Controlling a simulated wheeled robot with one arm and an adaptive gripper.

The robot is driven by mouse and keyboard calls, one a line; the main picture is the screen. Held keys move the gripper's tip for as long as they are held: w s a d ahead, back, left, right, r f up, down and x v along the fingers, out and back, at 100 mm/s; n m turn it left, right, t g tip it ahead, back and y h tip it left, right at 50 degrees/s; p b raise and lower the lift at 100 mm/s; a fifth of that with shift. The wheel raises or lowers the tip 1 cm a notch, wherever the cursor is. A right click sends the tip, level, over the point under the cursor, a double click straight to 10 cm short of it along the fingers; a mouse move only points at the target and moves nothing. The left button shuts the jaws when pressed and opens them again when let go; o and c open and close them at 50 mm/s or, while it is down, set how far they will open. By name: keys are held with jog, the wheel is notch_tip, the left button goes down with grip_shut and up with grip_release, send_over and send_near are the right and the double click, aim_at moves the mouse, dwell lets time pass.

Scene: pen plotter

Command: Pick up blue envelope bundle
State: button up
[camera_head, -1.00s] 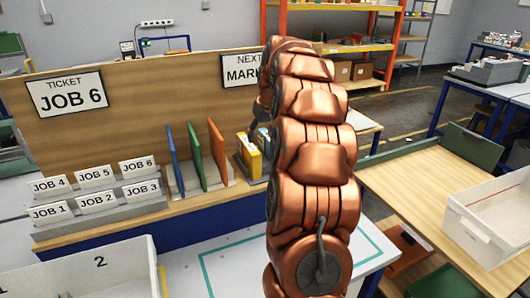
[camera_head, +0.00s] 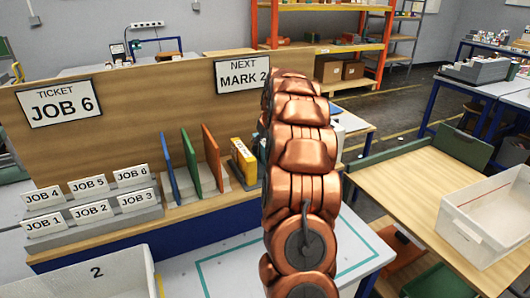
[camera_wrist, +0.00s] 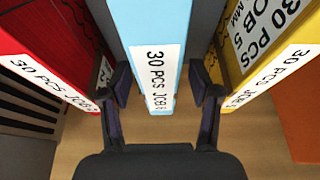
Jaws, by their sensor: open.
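The blue envelope bundle (camera_wrist: 155,25) stands in the middle of the wrist view, light blue with a white label reading 30 PCS and a job number too small to read surely. My gripper (camera_wrist: 164,92) is open, with one dark finger on each side of the bundle's labelled face. I cannot tell whether either finger touches it. In the head view my copper arm hides the gripper and the blue bundle.
A red bundle (camera_wrist: 45,45) stands close on the left and a yellow bundle (camera_wrist: 265,60) close on the right; the yellow one also shows in the head view (camera_head: 243,158). Thin blue (camera_head: 168,165), green (camera_head: 190,162) and orange (camera_head: 212,155) panels stand left of it.

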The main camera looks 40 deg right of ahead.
jog(key=shift+x, duration=0.8)
jog(key=shift+f+b, duration=0.25)
jog(key=shift+b, duration=0.1)
grip_shut()
dwell(0.7)
